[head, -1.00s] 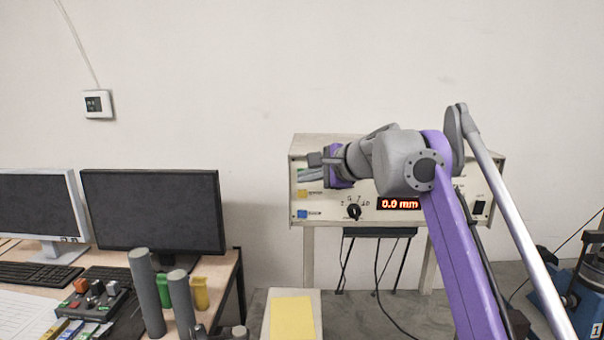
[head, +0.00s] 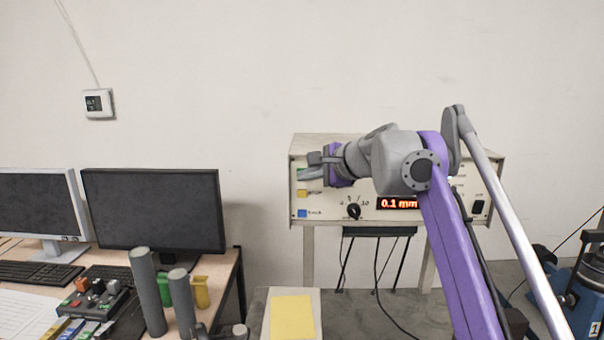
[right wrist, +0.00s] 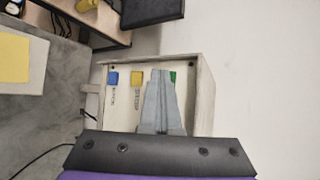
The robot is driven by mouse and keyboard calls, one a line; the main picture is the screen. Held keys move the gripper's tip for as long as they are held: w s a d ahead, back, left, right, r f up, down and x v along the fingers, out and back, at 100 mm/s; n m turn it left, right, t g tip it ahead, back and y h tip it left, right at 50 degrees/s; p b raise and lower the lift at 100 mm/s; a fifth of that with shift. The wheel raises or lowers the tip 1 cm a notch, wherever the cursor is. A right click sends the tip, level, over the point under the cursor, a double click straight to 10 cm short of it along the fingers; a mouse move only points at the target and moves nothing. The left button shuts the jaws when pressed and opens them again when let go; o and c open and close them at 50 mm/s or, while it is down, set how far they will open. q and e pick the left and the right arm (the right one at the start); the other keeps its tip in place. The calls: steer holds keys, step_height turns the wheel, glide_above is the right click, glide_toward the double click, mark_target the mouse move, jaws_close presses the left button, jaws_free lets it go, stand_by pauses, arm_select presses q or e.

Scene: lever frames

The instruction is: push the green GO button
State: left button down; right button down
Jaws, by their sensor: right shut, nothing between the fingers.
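The green button (right wrist: 173,76) is on the left side of the front of a cream control box (head: 336,214), in a row with a yellow button (right wrist: 137,78) and a blue button (right wrist: 112,78). In the head view, my right gripper mostly covers the green button. My right gripper (head: 305,173) is shut and empty, its fingers pointing at the box face. In the right wrist view, the fingertips (right wrist: 161,72) overlap the left edge of the green button. I cannot tell whether they touch it. My left gripper is not in view.
The box has a black knob (head: 354,211) and a red display (head: 398,203) reading 0.1 mm. A desk with monitors (head: 152,211) stands at the left. A yellow pad (head: 292,317) lies in front below the box.

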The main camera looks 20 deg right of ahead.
steer(key=shift+s, duration=0.1)
steer(key=shift+s+a, duration=0.35)
steer(key=shift+s, duration=0.35)
steer(key=shift+s+a+b, duration=0.1)
steer(key=shift+s+a, duration=0.25)
steer(key=shift+s, duration=0.4)
steer(key=shift+s+a+b, duration=0.1)
steer(key=shift+s+a, duration=0.25)
steer(key=shift+s, duration=0.35)
steer(key=shift+s+a+b, duration=0.1)
steer(key=shift+s+a, duration=0.25)
steer(key=shift+s, duration=0.4)
steer(key=shift+f, duration=0.1)
